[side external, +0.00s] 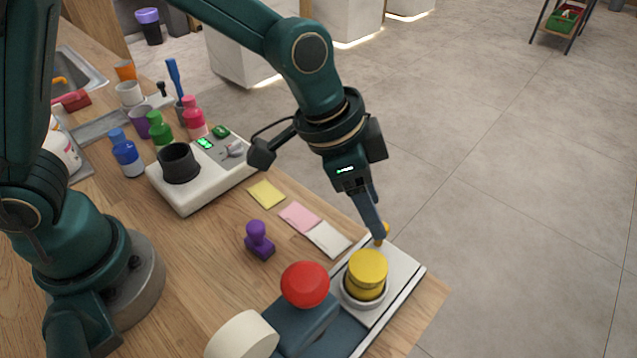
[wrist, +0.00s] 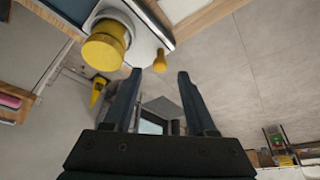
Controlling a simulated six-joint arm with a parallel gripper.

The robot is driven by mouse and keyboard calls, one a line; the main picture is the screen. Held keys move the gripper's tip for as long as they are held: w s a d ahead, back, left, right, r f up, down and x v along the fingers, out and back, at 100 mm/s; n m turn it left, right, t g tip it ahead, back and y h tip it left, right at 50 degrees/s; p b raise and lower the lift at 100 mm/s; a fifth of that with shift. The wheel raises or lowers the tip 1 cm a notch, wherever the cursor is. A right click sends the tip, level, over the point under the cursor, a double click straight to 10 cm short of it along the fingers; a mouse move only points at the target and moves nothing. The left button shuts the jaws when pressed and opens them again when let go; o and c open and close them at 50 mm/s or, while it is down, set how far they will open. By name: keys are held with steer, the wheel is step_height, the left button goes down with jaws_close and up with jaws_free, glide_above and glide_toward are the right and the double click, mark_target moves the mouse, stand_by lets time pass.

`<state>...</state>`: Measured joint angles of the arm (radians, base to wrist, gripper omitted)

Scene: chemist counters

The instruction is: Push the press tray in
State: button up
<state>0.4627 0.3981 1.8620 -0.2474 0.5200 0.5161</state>
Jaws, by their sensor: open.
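The press tray (side external: 402,264) is a pale flat slide that sticks out from the dark blue press (side external: 300,325) at the counter's front right. A yellow cylinder (side external: 367,272) stands in a grey ring on it. A small yellow knob (side external: 385,231) stands at the tray's outer end; in the wrist view it (wrist: 161,61) appears between the fingertips, just beyond them. My gripper (side external: 379,238) is open and empty, pointing down at the knob; its fingers also show in the wrist view (wrist: 159,76). Whether they touch the knob I cannot tell. The fingers partly hide the knob in the side view.
A red press knob (side external: 305,284) stands beside the yellow cylinder. A purple stamp (side external: 259,240) and coloured paper pads (side external: 300,217) lie to the left. A white device with a black cup (side external: 181,163) and several bottles stand farther back. Open floor lies past the counter edge.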

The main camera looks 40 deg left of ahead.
steer(key=shift+x, duration=1.6)
jaws_close()
steer(key=shift+a, duration=0.1)
